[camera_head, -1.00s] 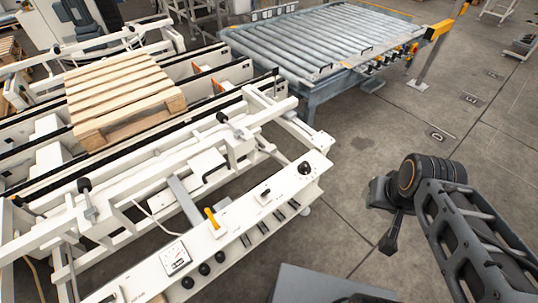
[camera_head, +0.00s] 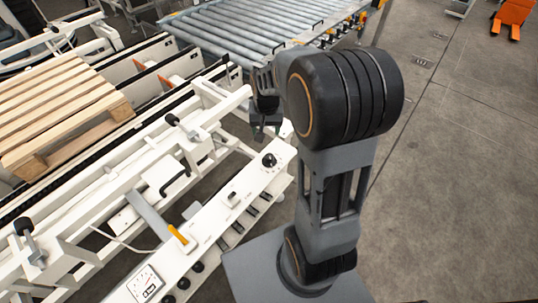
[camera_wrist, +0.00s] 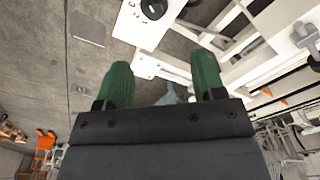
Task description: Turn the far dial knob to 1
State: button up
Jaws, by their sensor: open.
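The far dial knob (camera_head: 269,160) is a round black knob on the far end of the long white control panel (camera_head: 213,225). The wrist view shows the knob (camera_wrist: 153,9) at its top edge, beside small printed numbers on the white panel. My gripper (camera_head: 262,132) hangs just beyond the knob in the head view, apart from it. In the wrist view my gripper (camera_wrist: 163,78) has two green fingers spread wide with nothing between them. The way the knob's pointer faces is too small to tell.
White conveyor frames and a wooden pallet (camera_head: 60,105) lie left. A roller conveyor (camera_head: 255,25) stands behind. Open floor lies right.

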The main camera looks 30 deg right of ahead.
jog(key=m, duration=0.1)
send_over(269, 156)
notch_tip(269, 156, down, 6)
jog(key=shift+g, duration=0.4)
notch_tip(269, 156, down, 13)
jog(key=shift+w+d+r, duration=0.1)
jog(key=c, duration=0.9)
